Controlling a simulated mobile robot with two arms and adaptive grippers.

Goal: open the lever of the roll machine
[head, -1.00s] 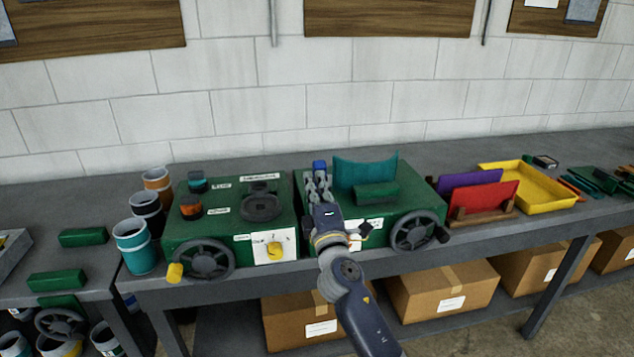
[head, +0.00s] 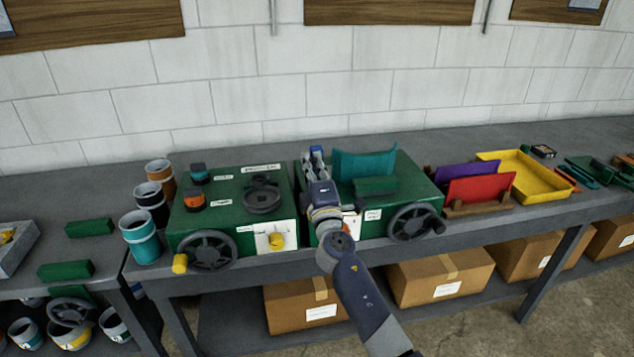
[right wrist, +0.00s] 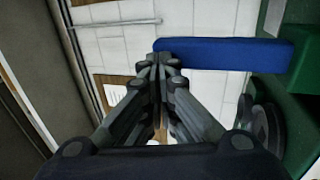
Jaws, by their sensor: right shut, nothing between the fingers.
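The roll machine appears to be the green box-shaped machine (head: 425,197) with a curved teal sheet on top and a dark handwheel at its front. A blue bar, probably its lever handle (head: 317,149), shows at its left end, just past my fingers. In the right wrist view the blue bar (right wrist: 225,55) runs right from my fingertips towards green parts. My right gripper (head: 314,163) is shut and empty at the machine's left end. Its fingertips (right wrist: 164,55) are at the bar's left end; I cannot tell whether they touch. My arm and gripper hide the lever's lower part. My left gripper is out of view.
A second green machine (head: 235,225) stands close on the left, with a handwheel and yellow knobs. Cups (head: 140,240) stand left of it. A red panel (head: 480,188) in a rack and a yellow tray (head: 540,185) are at right. Cardboard boxes (head: 440,275) sit below.

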